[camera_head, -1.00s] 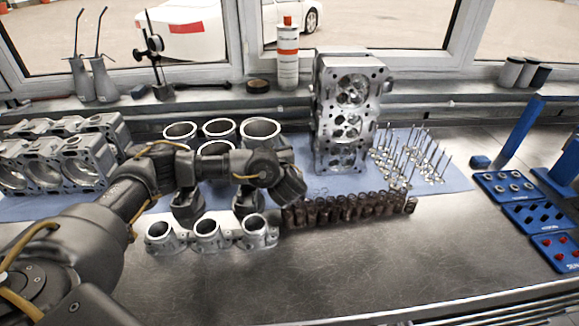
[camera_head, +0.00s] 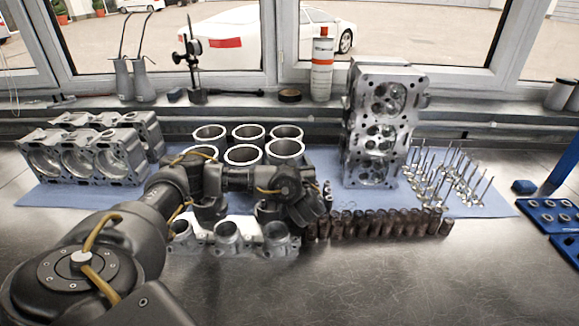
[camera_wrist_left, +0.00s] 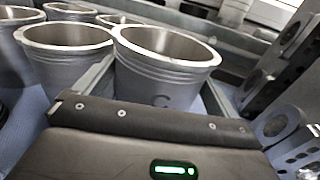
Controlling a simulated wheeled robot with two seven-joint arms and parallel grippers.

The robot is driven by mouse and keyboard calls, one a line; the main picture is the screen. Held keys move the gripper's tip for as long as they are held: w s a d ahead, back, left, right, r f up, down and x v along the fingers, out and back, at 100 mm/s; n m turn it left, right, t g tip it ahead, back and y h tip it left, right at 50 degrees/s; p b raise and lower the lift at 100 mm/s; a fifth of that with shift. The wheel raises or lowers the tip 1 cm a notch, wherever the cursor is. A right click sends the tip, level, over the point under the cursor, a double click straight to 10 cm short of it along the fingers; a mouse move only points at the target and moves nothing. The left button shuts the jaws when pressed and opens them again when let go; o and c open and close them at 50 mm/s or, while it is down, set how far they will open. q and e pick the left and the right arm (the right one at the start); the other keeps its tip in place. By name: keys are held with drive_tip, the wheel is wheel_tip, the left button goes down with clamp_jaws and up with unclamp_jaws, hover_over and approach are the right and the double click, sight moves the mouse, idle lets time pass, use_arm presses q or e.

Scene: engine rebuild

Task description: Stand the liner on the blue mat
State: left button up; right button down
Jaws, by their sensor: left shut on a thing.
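The liner (camera_head: 284,148) is a grey metal cylinder with a bright rim, upright at the front right of a group of like liners. In the left wrist view the held liner (camera_wrist_left: 165,65) stands between the fingers of my left gripper (camera_wrist_left: 158,82), which is shut on it. In the head view my left gripper (camera_head: 280,168) is mostly hidden behind my own arm. The held liner's rim looks slightly higher than its front-row neighbour (camera_head: 243,156). Its base is hidden, so I cannot tell whether it touches the blue mat (camera_head: 330,193). My right gripper is not in view.
The engine block (camera_head: 100,160) is at left, the cylinder head (camera_head: 378,120) stands at right. Several valves (camera_head: 450,180) stand beyond it. Dark springs (camera_head: 380,222) and a row of silver cylindrical parts (camera_head: 228,238) lie in front. The front bench is clear.

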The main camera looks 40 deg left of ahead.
use_arm(q)
drive_tip(key=shift+f+b, duration=0.55)
drive_tip(key=shift+f, duration=0.05)
drive_tip(key=o, duration=0.9)
